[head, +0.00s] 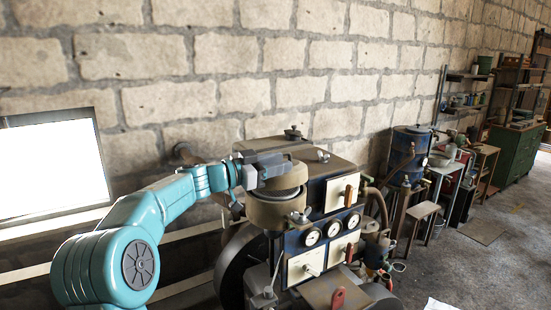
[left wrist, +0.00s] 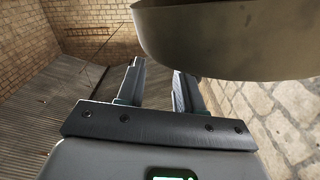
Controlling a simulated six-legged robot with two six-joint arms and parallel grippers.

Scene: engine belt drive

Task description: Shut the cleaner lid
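The air cleaner is a tan round pot (head: 275,212) on the left side of the engine in the head view. Its tan lid (head: 289,178) stands raised above it, with a dark gap between them. My left gripper (head: 268,166) is at the lid's left side, partly overlapping it. In the left wrist view a large tan rounded rim, seemingly the lid (left wrist: 235,42), fills the upper right, close to the right finger. The left gripper's two fingers (left wrist: 160,75) are apart with nothing visible between them. Whether a finger touches the lid cannot be told. My right gripper is not in view.
The engine (head: 325,180) carries gauges, pale panels and a red-handled lever (head: 338,298) right of the cleaner. A stone wall (head: 230,60) stands close behind. A bright window (head: 50,165) is at left. A blue drum (head: 408,155) and benches stand farther right.

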